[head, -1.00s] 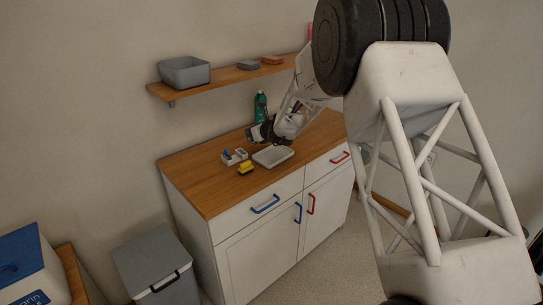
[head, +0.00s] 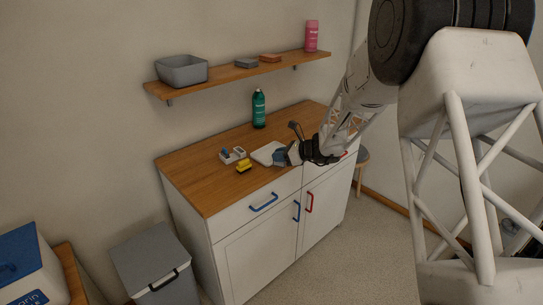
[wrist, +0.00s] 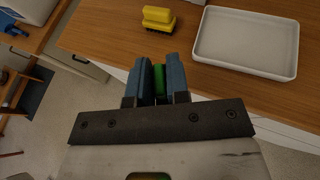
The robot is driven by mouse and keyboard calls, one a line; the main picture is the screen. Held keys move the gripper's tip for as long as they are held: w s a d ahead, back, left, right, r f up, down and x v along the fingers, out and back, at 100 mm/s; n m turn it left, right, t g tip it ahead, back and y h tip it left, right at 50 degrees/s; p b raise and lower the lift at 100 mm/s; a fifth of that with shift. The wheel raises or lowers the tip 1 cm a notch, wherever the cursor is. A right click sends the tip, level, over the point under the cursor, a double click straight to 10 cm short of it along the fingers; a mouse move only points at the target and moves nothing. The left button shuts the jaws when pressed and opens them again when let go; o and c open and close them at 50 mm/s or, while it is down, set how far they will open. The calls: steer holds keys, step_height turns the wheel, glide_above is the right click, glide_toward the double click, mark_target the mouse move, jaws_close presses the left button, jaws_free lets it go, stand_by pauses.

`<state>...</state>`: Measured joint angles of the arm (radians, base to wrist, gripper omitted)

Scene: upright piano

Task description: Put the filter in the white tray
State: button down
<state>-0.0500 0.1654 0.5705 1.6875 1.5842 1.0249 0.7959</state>
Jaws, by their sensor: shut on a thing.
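The white tray (head: 268,153) is shallow, rectangular and lies on the wooden counter. It shows empty in the wrist view (wrist: 246,40). My gripper (head: 282,157) is in front of and partly over the tray in the head view. In the wrist view my gripper (wrist: 158,78) has its blue-grey fingers shut on a narrow green piece (wrist: 159,80), which I take to be the filter. Most of it is hidden between the fingers. The fingertips appear left of the tray, above the counter's front edge, with the held piece outside the tray.
A yellow block-like thing (wrist: 158,18) lies left of the tray. A pale holder with blue parts (head: 233,155) is behind it. A green bottle (head: 259,109) stands at the back of the counter (head: 195,180). The shelf (head: 225,76) above carries a grey bin (head: 181,72).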

steer(key=w+a, duration=0.1)
steer(key=w, duration=0.4)
steer(key=w+a+f, duration=0.1)
steer(key=w, duration=0.4)
steer(key=w+a, duration=0.1)
steer(key=w, duration=0.4)
steer(key=shift+w+a+f, duration=0.25)
steer(key=shift+w+a, duration=0.05)
steer(key=shift+a, duration=0.05)
steer(key=shift+f, duration=0.1)
steer(key=shift+f, duration=1.65)
steer(key=shift+f, duration=0.15)
steer(key=c, duration=1.1)
jaws_free()
